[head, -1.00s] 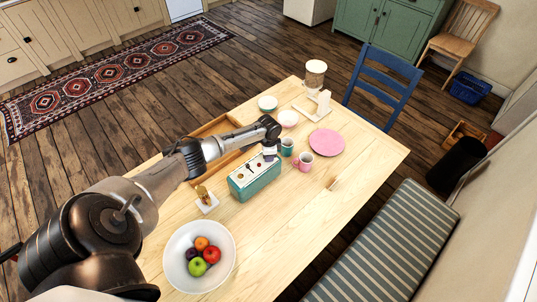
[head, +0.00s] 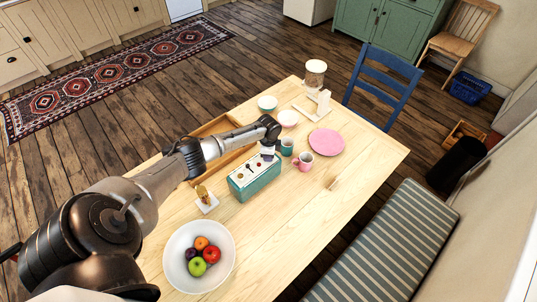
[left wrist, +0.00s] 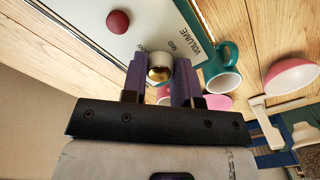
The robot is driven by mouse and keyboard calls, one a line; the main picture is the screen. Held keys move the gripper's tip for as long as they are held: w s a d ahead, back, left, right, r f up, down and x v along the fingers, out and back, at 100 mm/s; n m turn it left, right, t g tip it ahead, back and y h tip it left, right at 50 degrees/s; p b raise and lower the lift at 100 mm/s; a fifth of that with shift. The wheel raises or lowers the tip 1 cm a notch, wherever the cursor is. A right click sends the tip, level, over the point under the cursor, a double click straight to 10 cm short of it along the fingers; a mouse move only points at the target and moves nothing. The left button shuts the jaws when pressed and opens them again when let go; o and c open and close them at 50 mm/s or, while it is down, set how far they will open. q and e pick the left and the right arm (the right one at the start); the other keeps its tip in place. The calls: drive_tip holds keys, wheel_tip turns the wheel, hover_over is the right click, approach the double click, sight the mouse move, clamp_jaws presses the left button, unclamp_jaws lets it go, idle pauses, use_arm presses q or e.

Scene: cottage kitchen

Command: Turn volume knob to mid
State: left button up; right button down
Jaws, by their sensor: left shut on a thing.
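The radio (head: 258,184) is a teal box with a pale top panel, standing on the wooden table. In the left wrist view its top panel (left wrist: 85,20) carries a dark red knob (left wrist: 118,22) and a brass volume knob (left wrist: 160,72) beside the printed words VOLUME and MID. My left gripper (head: 268,156) reaches down over the radio's far right end. In the left wrist view its two purple fingers (left wrist: 159,62) are shut on the volume knob, one on each side. The knob's pointer cannot be made out. My right gripper is not in view.
A teal mug (head: 287,147) and a pink mug (head: 304,162) stand close to the radio's right end, near a pink plate (head: 327,141). A wooden tray (head: 217,127) lies behind. A fruit bowl (head: 174,257) stands at front left. The table's right side is mostly clear.

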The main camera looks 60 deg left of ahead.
use_arm(q)
drive_tip(key=o, duration=0.9)
drive_tip(key=shift+o, duration=0.2)
drive_tip(key=shift+r, duration=0.1)
wheel_tip(320, 180, up, 14)
drive_tip(key=shift+f+p, duration=0.2)
drive_tip(key=shift+p, duration=0.25)
